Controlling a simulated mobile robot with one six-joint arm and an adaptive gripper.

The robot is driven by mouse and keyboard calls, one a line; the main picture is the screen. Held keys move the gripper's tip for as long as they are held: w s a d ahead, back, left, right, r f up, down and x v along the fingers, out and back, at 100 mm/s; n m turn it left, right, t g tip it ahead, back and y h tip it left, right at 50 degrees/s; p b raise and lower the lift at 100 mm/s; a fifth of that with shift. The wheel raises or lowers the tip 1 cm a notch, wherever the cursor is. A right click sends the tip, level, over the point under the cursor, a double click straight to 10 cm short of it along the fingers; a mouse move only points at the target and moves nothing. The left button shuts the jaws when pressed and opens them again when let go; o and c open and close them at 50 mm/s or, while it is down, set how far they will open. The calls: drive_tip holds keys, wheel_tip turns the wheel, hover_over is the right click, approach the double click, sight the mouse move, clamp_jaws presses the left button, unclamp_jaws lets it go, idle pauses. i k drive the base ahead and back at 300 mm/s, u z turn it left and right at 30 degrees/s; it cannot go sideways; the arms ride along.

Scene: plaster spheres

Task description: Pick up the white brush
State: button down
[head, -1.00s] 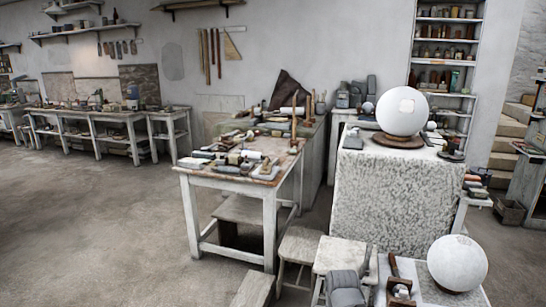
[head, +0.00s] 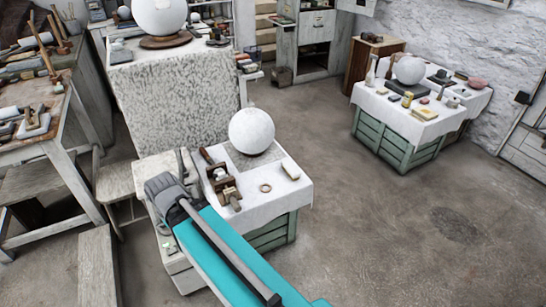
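I cannot make out a white brush for certain in the head view. A slim pale item (head: 371,70) stands at the left end of the far right table, too small to identify. On the near table (head: 297,196), a white sphere (head: 251,131) rests at the back. In front of it are a wooden tool (head: 221,180), a small ring (head: 265,188) and a pale yellowish block (head: 290,171). I cannot make out my gripper's fingers in this view.
The far right table (head: 425,128) has a green slatted base and holds a sphere (head: 410,69) and several small items. A speckled block (head: 175,95) and a wooden workbench (head: 30,150) stand at left. The floor (head: 390,230) at right is clear.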

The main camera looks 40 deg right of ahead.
sight(295, 174)
drive_tip(key=z, duration=1.45)
